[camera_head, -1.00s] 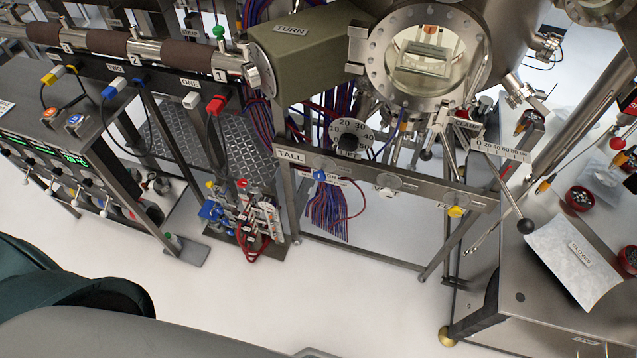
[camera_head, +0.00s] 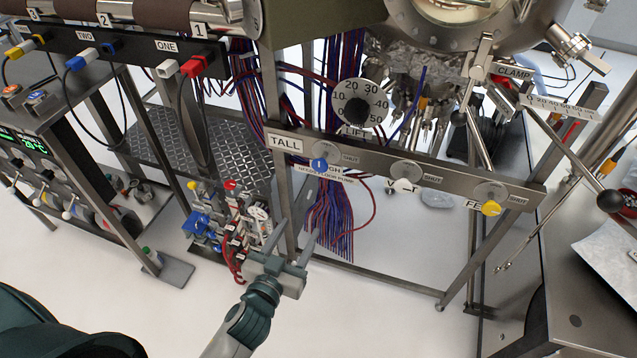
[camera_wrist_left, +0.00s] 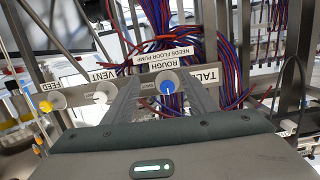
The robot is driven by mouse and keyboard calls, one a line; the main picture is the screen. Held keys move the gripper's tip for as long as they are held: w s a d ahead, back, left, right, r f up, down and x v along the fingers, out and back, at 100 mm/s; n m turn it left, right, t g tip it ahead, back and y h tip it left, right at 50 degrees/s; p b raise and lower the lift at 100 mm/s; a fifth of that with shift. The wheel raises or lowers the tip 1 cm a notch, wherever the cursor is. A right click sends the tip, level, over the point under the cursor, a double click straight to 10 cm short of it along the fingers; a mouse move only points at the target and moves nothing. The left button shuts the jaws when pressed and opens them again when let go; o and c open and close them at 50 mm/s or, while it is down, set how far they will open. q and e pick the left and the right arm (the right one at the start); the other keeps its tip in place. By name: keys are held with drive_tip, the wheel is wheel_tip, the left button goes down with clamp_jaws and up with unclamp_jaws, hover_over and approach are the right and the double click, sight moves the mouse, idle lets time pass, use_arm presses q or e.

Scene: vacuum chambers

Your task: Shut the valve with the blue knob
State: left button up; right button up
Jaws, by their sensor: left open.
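The blue knob (camera_head: 320,165) sits at the lower side of a round metal disc on the grey rail (camera_head: 380,163), below and left of a SHUT label. In the left wrist view the blue knob (camera_wrist_left: 168,87) shows between my fingers, beside an upside-down ROUGH label. My left gripper (camera_head: 297,228) is open and empty, below and a little left of the knob in the head view, apart from it. Its fingers (camera_wrist_left: 158,78) point toward the rail. My right gripper is not in view.
A white VENT knob (camera_wrist_left: 100,97) and a yellow FEED knob (camera_head: 491,208) share the rail. Red and blue cables (camera_head: 330,222) hang behind it. A small manifold with blue and red parts (camera_head: 228,222) stands left of my gripper. The floor in front is clear.

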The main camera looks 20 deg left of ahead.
sight(319, 167)
use_arm(q)
drive_tip(key=shift+n+t, duration=0.3)
drive_tip(key=shift+t, duration=0.6)
drive_tip(key=r, duration=0.2)
drive_tip(key=r+b, duration=0.1)
drive_tip(key=r, duration=0.2)
drive_tip(key=shift+s+a+r+b, duration=0.2)
drive_tip(key=shift+s+r+b, duration=0.1)
drive_tip(key=shift+r, duration=0.1)
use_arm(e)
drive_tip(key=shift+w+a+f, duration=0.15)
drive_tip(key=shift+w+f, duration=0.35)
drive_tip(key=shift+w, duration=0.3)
use_arm(q)
drive_tip(key=shift+w, duration=0.2)
drive_tip(key=w, duration=0.5)
drive_tip(key=w+p, duration=0.1)
drive_tip(key=w, duration=0.4)
drive_tip(key=w+p, duration=0.1)
drive_tip(key=w, duration=0.4)
drive_tip(key=shift+w+d, duration=0.25)
drive_tip(key=shift+w, duration=0.8)
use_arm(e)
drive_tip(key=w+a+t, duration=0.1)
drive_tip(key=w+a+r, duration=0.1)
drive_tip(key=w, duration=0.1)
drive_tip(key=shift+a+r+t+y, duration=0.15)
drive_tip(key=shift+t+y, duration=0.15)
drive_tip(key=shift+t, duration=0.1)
